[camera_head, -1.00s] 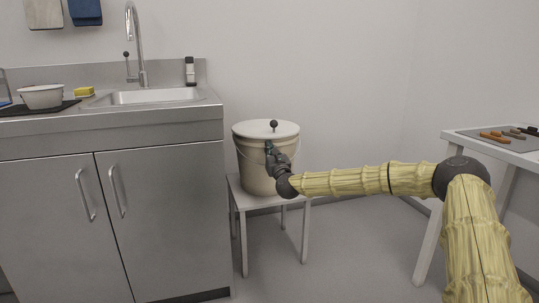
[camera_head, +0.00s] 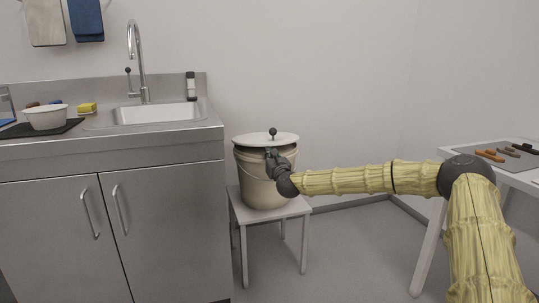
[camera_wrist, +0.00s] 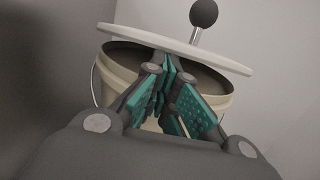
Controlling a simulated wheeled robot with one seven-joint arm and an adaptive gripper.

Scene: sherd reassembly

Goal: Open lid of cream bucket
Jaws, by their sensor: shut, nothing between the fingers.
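The cream bucket (camera_head: 262,180) stands upright on a small stool. Its pale lid (camera_head: 252,140), with a dark ball knob (camera_head: 273,131), is lifted off the rim, with a dark gap beneath. In the wrist view, the lid (camera_wrist: 140,37) is tilted, and the dark inside of the bucket (camera_wrist: 112,75) shows under it. My gripper (camera_head: 271,153) is at the bucket's near side, under the lid's near edge. In the wrist view, my gripper (camera_wrist: 166,62) is shut and empty, its teal fingertips touching or nearly touching the lid's underside. The far edge of the lid is hidden.
The grey stool (camera_head: 243,210) under the bucket stands close to the steel sink cabinet (camera_head: 165,225) on the left. A white table (camera_head: 519,177) with tools stands at the right. The wall is behind the bucket. The floor between stool and table is clear.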

